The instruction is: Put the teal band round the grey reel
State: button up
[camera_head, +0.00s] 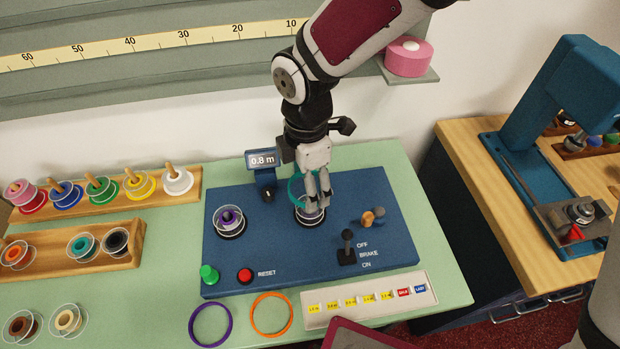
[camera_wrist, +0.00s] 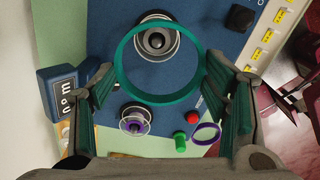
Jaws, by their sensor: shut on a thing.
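The teal band (camera_head: 291,188) is held by my gripper (camera_head: 318,196), which points down over the blue machine panel. In the wrist view the band (camera_wrist: 160,99) is a ring between the two fingers of my gripper (camera_wrist: 160,72). The grey reel (camera_head: 309,216) sits on the panel below the fingertips, partly hidden by them. In the wrist view the reel (camera_wrist: 156,40) shows mostly inside the ring, its far rim beyond the band. The band looks above the reel; I cannot tell the exact height gap.
A reel with a purple core (camera_head: 229,219) stands left on the panel (camera_head: 330,265). A brake lever (camera_head: 347,245), a green knob (camera_head: 209,273) and a red button (camera_head: 245,275) are nearby. A purple band (camera_head: 210,325) and an orange band (camera_head: 271,313) lie in front.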

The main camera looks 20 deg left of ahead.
jog(key=shift+w+f, duration=0.1)
jog(key=shift+w, duration=0.2)
jog(key=shift+w+f+b, duration=0.1)
jog(key=shift+f+b, duration=0.65)
jog(key=shift+f, duration=0.1)
jog(key=shift+f+b, duration=1.55)
jog(key=shift+f, duration=0.65)
jog(key=shift+f+b, duration=0.55)
jog(key=shift+f, duration=0.25)
jog(key=o, duration=0.8)
